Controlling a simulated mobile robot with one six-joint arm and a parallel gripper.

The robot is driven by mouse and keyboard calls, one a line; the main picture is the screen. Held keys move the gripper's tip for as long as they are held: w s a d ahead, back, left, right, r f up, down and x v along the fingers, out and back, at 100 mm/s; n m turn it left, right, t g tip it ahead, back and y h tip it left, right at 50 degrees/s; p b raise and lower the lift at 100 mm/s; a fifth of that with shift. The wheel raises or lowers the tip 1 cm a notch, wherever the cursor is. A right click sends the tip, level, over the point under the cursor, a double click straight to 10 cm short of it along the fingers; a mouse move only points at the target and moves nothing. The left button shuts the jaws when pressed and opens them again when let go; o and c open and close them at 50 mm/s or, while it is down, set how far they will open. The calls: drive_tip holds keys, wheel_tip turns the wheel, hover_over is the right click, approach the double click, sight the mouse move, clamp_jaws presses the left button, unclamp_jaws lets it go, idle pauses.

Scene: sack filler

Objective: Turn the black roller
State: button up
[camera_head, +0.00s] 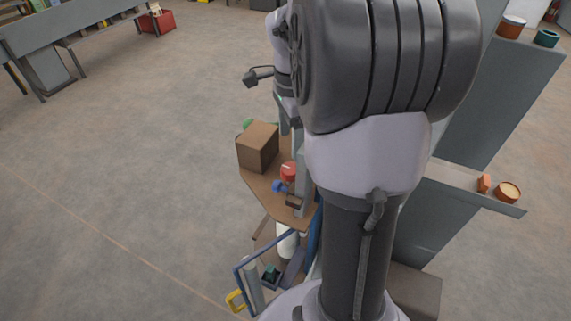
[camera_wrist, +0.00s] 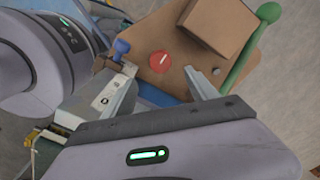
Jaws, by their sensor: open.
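I cannot make out the black roller for certain in either view. A small dark block (camera_head: 294,201) sits at the front edge of the brown bench top (camera_head: 262,193), beside a blue knob (camera_head: 279,187). The blue knob also shows in the wrist view (camera_wrist: 121,47), near my left finger. My gripper (camera_wrist: 158,90) is open and empty, its two fingers spread wide over the near edge of the bench top. In the head view my arm hides the gripper and much of the bench.
A red round part (camera_wrist: 160,62) and a brown box (camera_wrist: 222,25) stand on the bench, with a green handle (camera_wrist: 252,48) beside the box. A blue frame (camera_head: 262,255) with a yellow handle (camera_head: 235,301) stands below. Grey shelving (camera_head: 510,90) is at right.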

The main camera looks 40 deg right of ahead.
sight(290, 168)
wheel_tip(290, 168, down, 10)
drive_tip(key=shift+b, duration=0.95)
drive_tip(key=c, duration=1.4)
drive_tip(key=shift+o, duration=0.2)
